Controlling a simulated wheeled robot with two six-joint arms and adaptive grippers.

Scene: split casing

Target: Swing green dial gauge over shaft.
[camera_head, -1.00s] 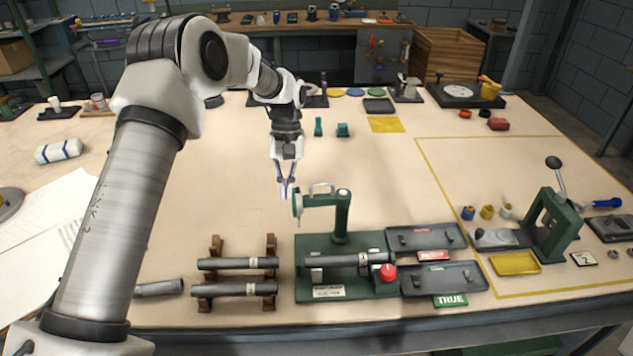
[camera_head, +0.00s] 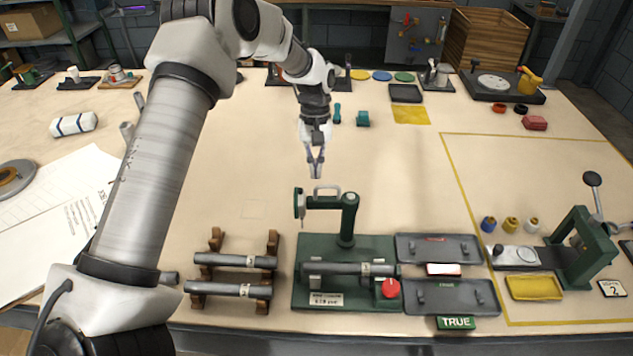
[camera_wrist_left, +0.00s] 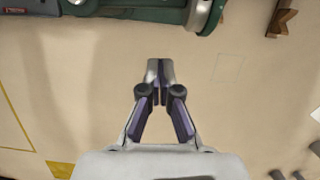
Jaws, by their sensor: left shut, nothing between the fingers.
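The green dial gauge (camera_head: 324,202) is a horizontal arm on an upright post of the green fixture (camera_head: 376,245). Its round dial (camera_head: 299,204) is at the left end, seen nearly edge-on, and a pale handle arches over the arm. The gauge arm is behind the grey shaft (camera_head: 335,268), which lies across the fixture. My left gripper (camera_head: 316,176) is shut and empty, just beyond the gauge arm in the picture. In the left wrist view, its closed fingertips (camera_wrist_left: 160,70) are apart from the green gauge (camera_wrist_left: 150,10) at the top edge. My right gripper is not in view.
Wooden racks (camera_head: 216,240) with two shafts stand left of the fixture. Two dark trays (camera_head: 438,247) and a TRUE sign (camera_head: 456,323) lie to its right. A green lever press (camera_head: 580,255) stands far right. The table behind the gauge is largely clear.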

